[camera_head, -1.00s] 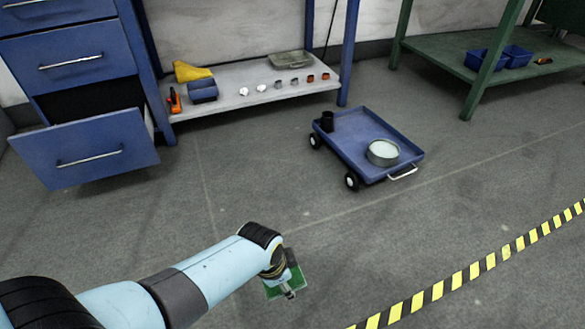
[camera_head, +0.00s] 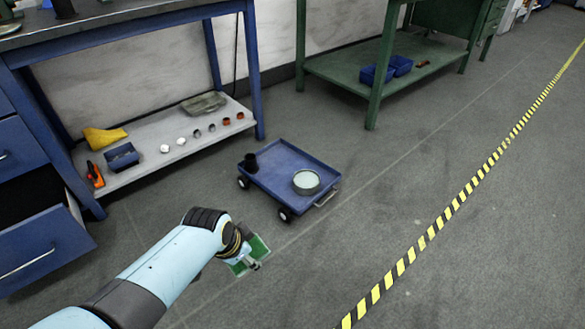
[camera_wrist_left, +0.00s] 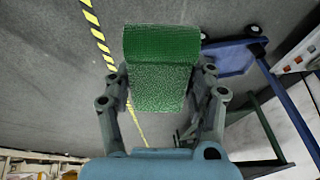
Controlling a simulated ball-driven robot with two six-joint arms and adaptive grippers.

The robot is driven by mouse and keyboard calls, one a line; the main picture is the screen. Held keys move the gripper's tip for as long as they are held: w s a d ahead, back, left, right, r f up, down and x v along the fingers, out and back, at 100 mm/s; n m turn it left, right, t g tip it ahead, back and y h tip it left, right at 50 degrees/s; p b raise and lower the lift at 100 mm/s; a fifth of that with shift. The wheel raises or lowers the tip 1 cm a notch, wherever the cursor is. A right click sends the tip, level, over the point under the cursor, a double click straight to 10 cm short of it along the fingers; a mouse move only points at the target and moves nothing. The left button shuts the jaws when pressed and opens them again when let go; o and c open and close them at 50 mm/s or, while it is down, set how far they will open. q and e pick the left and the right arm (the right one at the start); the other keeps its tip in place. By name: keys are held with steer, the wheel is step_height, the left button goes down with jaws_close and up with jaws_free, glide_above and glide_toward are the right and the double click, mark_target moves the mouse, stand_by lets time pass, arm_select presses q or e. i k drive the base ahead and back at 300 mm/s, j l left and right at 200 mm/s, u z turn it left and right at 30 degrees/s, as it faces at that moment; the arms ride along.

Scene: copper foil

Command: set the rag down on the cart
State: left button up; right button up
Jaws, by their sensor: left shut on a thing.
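The rag is a green textured piece (camera_wrist_left: 160,80) held between the fingers of my left gripper (camera_wrist_left: 162,95) in the left wrist view. In the head view the green rag (camera_head: 259,246) shows at the tip of my left gripper (camera_head: 250,262), above the floor in front of the cart. The cart (camera_head: 270,182) is a low blue tray on black wheels with a metal handle at its front right. A black cup (camera_head: 250,163) stands in its back left corner and a round tin (camera_head: 306,182) stands toward its right. My right gripper is not in view.
A green bench (camera_head: 340,75) stands at the back. Yellow-black floor tape (camera_head: 440,220) runs at right. The cart's middle is bare.

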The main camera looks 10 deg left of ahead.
mark_target(283, 160)
steer(key=i+j+z, duration=0.25)
steer(key=i+j, duration=0.35)
steer(key=i+j+z, duration=0.15)
steer(key=i+j, duration=0.15)
steer(key=i+j+z, duration=0.15)
steer(key=j, duration=0.25)
steer(key=i+j+z, duration=0.15)
steer(key=i+j, duration=0.2)
steer(key=i+j+z, duration=0.1)
steer(key=j, duration=0.35)
steer(key=i+j+z, duration=0.15)
steer(key=i+j, duration=0.2)
steer(key=j, duration=0.1)
